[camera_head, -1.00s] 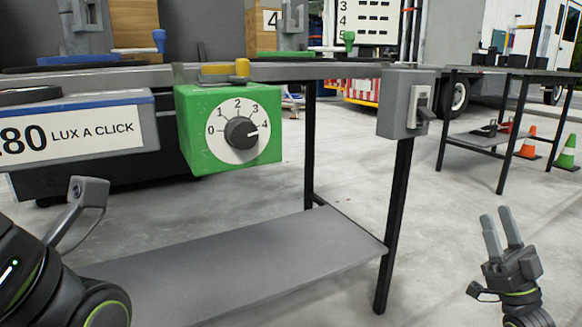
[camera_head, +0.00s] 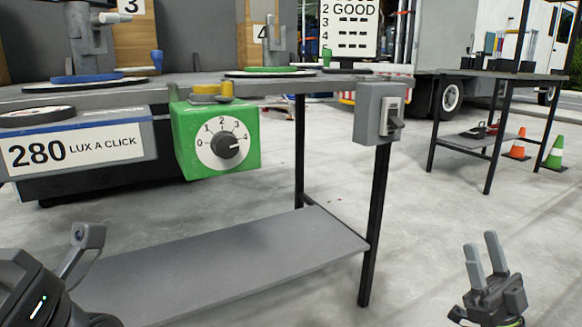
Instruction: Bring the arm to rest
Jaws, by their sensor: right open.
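My right gripper (camera_head: 484,262) is at the lower right, its two grey fingers apart and pointing up, with nothing between them. It is over the bare floor, clear of the bench. My left arm comes in at the lower left; only its dark links and a grey bracket show, and no left fingertips can be made out. A green box (camera_head: 188,158) with a dial (camera_head: 231,145) hangs at the bench's front edge, its pointer near 4. A grey switch box (camera_head: 372,122) sits at the bench's right corner. Neither is touched by my right gripper.
The bench (camera_head: 280,87) carries blue and green round bases. Its lower shelf (camera_head: 230,255) reaches toward me. A box labelled 280 LUX A CLICK (camera_head: 85,150) hangs at left. Another table (camera_head: 535,75), cones (camera_head: 516,148) and a truck (camera_head: 445,97) stand behind.

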